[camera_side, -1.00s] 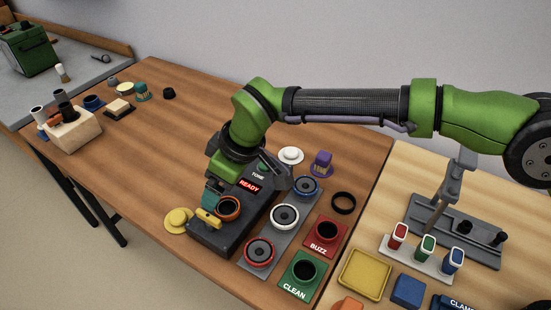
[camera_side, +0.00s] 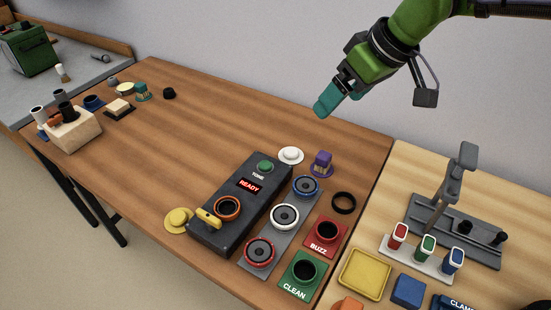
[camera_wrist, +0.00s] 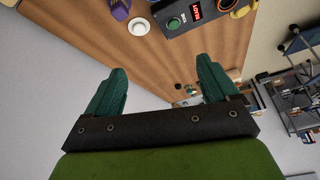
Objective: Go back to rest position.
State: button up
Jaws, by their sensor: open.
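My gripper (camera_side: 330,101) is raised in the air above the back of the wooden table, to the upper right of the black tester box (camera_side: 232,215). In the wrist view its two teal fingers (camera_wrist: 162,92) are spread wide with nothing between them. The tester box has a lit READY display (camera_side: 249,185), a green TONE button (camera_side: 265,166), an orange-ringed socket (camera_side: 227,208) and a yellow lever (camera_side: 208,217). A grey tray (camera_side: 271,228) beside it holds three speakers, ringed blue (camera_side: 306,187), white (camera_side: 284,216) and red (camera_side: 259,252).
A red BUZZ bin (camera_side: 324,250) and a green CLEAN bin (camera_side: 318,289) stand right of the tray. A black ring (camera_side: 343,203), white knob (camera_side: 291,155) and purple-based item (camera_side: 321,164) lie nearby. A grey stand (camera_side: 455,180) rises at right. The table's middle left is clear.

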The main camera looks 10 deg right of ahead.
jog(key=s+d+r+m+t, duration=0.1)
jog(key=s+d+r+m, duration=0.15)
jog(key=s+d, duration=0.45)
jog(key=s+d+r+m+t, duration=0.1)
jog(key=s+d+m, duration=0.2)
jog(key=d, duration=0.7)
jog(key=s+d+f+m+h, duration=0.1)
jog(key=s+d+f+m, duration=0.3)
jog(key=s+d, duration=0.3)
jog(key=shift+s+d+f+t, duration=0.15)
jog(key=shift+s+f+t, duration=0.3)
jog(key=shift+s, duration=0.65)
